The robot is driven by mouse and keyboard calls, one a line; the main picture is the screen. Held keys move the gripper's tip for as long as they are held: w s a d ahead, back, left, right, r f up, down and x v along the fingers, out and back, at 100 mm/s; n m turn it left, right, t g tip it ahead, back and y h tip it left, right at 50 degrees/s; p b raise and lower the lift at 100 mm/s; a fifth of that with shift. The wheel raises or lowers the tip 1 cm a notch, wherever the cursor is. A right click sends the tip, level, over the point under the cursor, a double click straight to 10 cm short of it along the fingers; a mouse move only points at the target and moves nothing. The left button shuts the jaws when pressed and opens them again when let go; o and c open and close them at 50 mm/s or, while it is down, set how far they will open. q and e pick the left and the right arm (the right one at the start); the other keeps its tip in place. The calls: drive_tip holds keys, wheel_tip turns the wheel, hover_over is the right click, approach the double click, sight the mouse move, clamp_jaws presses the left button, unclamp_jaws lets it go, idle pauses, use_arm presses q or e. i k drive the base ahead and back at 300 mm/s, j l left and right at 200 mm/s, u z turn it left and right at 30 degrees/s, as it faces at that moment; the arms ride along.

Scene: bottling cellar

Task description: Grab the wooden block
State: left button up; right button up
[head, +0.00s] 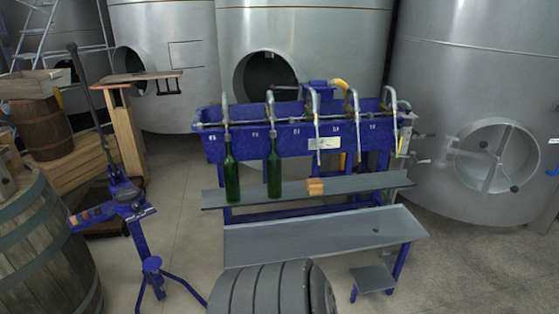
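A small orange-brown wooden block (316,187) lies on the grey upper shelf (365,187) of a blue bottle filling machine (290,140). It sits right of the two green bottles, below the middle spouts. It looks like one or two small pieces together; I cannot tell which at this size. Neither of my grippers shows in the head view.
Two green bottles (231,178) (274,170) stand on the shelf under the left spouts. A grey tray (320,236) juts out below. A blue corker stand (140,225) and a barrel (40,245) are at left. Steel tanks (480,90) stand behind. Floor shows between the corker and machine.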

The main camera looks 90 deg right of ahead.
sight(314, 186)
drive_tip(key=z, duration=3.05)
